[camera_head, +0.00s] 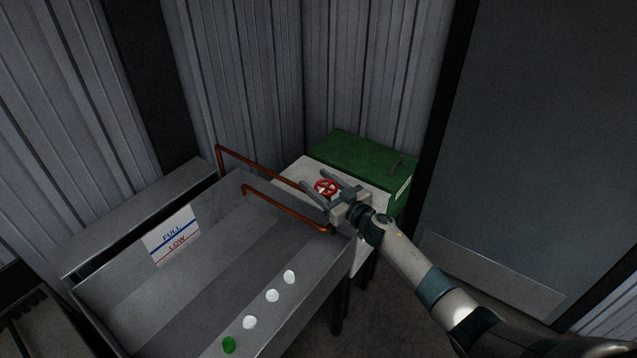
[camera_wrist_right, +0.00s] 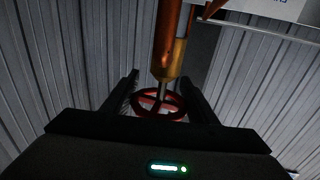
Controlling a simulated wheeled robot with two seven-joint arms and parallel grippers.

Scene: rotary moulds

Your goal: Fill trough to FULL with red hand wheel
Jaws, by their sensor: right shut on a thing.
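The red hand wheel (camera_head: 326,187) sits by the copper pipes behind the trough's right end. My right gripper (camera_head: 318,188) is at it, with a finger on either side of the wheel, shut on it. In the right wrist view the wheel (camera_wrist_right: 160,104) lies between the two dark fingers (camera_wrist_right: 160,95), below a copper pipe (camera_wrist_right: 167,45). The grey trough (camera_head: 290,245) has a plate (camera_head: 172,236) with a blue FULL line and a red LOW line. I see no clear water surface in it. My left gripper is not in view.
A green box (camera_head: 362,155) with a handle stands behind the wheel. Copper pipes (camera_head: 285,210) reach over the trough. One green and several white round lights (camera_head: 272,296) line its front wall. Corrugated walls close off the back; a dark door panel (camera_head: 540,150) is at right.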

